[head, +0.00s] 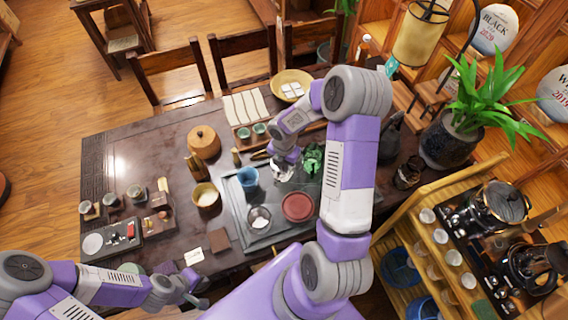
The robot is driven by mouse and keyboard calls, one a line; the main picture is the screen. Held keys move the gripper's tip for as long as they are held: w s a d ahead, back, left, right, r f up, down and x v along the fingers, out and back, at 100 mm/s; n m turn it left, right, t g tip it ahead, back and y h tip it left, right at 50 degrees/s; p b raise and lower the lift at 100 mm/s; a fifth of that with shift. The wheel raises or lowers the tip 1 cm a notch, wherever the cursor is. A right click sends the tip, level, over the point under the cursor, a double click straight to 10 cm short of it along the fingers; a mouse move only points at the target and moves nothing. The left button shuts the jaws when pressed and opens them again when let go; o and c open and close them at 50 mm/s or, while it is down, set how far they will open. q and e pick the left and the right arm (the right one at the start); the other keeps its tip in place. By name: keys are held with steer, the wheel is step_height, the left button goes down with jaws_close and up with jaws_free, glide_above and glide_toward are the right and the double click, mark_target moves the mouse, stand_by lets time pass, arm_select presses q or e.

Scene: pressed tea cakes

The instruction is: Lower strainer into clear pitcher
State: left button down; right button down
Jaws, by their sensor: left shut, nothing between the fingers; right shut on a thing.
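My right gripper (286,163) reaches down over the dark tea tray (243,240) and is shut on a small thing. My own fingers and wrist largely hide that thing, so I cannot make out the strainer clearly. A clear, shiny glass vessel (282,175), which looks like the clear pitcher, stands on the tray right below the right gripper. I cannot tell whether the held thing touches it or is inside its rim. My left gripper (203,297) is shut and empty at the table's front edge, well away from the pitcher.
Around the pitcher on the tray stand a blue cup (247,178), a green figure (313,158), a red round tea cake or dish (298,207) and a glass-like bowl (259,218). A white-filled cup (206,197) stands left of the tray.

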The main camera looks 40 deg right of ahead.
steer(key=shift+c, duration=2.3)
jaws_free()
step_height(320, 180, up, 7)
steer(key=p, duration=0.6)
steer(key=shift+r+p, duration=0.1)
steer(key=shift+p, duration=0.25)
